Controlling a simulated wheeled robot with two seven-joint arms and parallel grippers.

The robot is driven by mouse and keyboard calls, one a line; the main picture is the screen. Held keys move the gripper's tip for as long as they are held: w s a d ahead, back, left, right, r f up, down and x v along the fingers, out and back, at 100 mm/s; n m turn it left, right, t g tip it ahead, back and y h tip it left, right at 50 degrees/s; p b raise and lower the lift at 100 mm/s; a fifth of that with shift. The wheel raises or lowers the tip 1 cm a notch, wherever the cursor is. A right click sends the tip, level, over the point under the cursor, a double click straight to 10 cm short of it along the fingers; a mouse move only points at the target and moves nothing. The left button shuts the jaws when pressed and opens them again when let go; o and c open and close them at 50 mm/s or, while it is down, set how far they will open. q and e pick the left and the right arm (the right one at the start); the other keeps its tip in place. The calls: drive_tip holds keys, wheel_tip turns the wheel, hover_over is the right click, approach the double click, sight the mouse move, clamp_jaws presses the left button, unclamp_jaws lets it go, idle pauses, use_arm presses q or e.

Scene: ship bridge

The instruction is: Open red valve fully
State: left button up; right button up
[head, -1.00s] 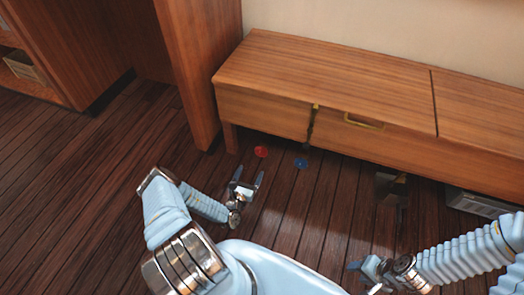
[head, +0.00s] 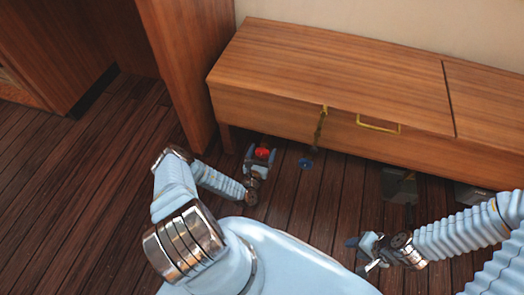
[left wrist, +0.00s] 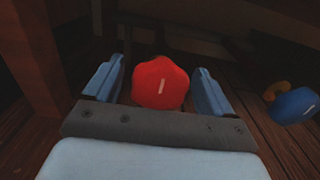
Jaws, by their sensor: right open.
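The red valve (head: 262,152) is a small red knob low by the floor at the front of the wooden bench. My right gripper (head: 360,256) is open and empty above the floor, well to the right of the valve.
A blue valve (head: 306,163) sits just right of the red one; it also shows in the left wrist view (left wrist: 294,105). The wooden bench (head: 330,75) overhangs both. A grey box (head: 399,186) stands under the bench at right. The floor at left is clear.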

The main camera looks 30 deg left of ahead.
use_arm(q)
drive_tip(key=c, duration=1)
